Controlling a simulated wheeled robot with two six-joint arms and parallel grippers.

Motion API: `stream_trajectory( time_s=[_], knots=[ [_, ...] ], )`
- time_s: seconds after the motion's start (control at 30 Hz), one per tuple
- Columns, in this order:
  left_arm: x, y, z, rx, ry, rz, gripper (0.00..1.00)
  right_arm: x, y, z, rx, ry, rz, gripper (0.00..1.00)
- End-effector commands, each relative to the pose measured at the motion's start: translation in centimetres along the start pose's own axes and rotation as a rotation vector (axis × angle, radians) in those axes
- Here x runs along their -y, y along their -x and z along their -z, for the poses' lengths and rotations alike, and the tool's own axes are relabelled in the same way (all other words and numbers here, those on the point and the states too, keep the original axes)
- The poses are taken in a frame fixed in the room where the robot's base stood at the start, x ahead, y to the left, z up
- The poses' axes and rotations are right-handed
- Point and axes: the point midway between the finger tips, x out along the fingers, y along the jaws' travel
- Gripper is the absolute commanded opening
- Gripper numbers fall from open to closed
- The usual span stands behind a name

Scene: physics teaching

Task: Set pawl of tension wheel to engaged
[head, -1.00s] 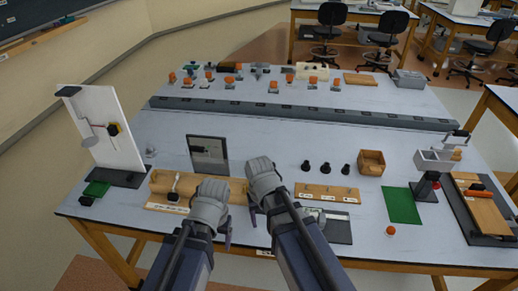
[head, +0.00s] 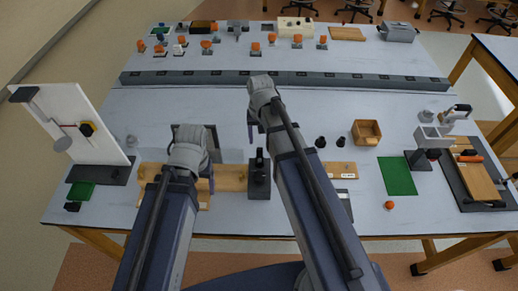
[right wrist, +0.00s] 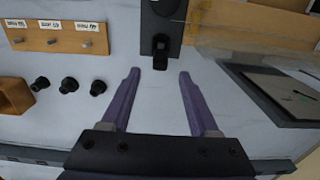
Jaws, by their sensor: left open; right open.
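A small black device on a dark plate (head: 259,188), which looks like the tension wheel mount, stands at the right end of a long wooden board (head: 232,178). In the right wrist view its dark plate (right wrist: 160,22) is at the top centre, with a black block-like part (right wrist: 160,52) pointing toward my fingers. I cannot make out the pawl or its position. My right gripper (right wrist: 159,72) is open and empty, its fingertips just short of that part. My left gripper (head: 204,178) is open over the board's left part and hides some of it.
Black knobs (right wrist: 69,86) stand beside a wooden strip with pegs (right wrist: 60,40). A wooden box (head: 367,132), green mat (head: 397,176) and orange ball (head: 389,205) lie to the right. A white upright panel (head: 75,125) stands left. A dark rail (head: 190,78) crosses behind.

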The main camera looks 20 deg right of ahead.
Motion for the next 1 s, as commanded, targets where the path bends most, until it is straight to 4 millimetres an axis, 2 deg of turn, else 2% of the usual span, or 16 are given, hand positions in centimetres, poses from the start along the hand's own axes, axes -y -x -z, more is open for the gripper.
stream_trajectory(
  time_s=[0.6, 1.0],
  knots=[
    [-0.6, -7.0, 0.4, 0.000, -0.014, 0.003, 0.78, 0.0, -7.0, 0.0, 0.000, 0.001, 0.000, 0.61],
    [-0.7, -7.4, 0.5, 0.000, -0.015, 0.003, 0.78, 0.0, -7.5, 0.0, 0.000, 0.001, 0.000, 0.61]
  ],
)
